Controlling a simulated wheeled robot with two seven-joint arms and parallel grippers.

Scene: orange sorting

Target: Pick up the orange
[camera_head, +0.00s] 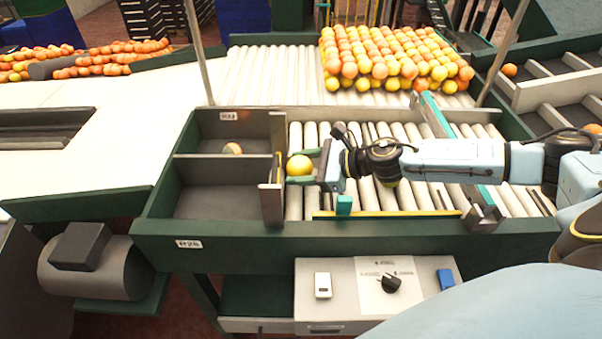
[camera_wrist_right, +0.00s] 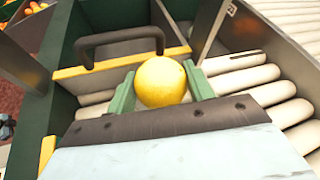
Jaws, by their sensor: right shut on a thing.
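A yellow-orange fruit, the orange (camera_head: 299,165), is between the green fingers of my right gripper (camera_head: 304,167). The gripper is shut on it, at the left end of the rollers beside the divider of the bins. In the right wrist view the orange (camera_wrist_right: 161,82) sits between the two fingertips (camera_wrist_right: 161,88), one finger on each side. I cannot tell how far it is above the rollers. Another fruit, partly orange (camera_head: 232,148), lies in the back left bin. My left gripper is not in view.
The front left bin (camera_head: 215,203) is empty. A metal divider (camera_head: 271,200) stands between bins and rollers. A large pile of oranges (camera_head: 390,55) lies on the far rollers. A black handle (camera_wrist_right: 118,38) shows in the wrist view.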

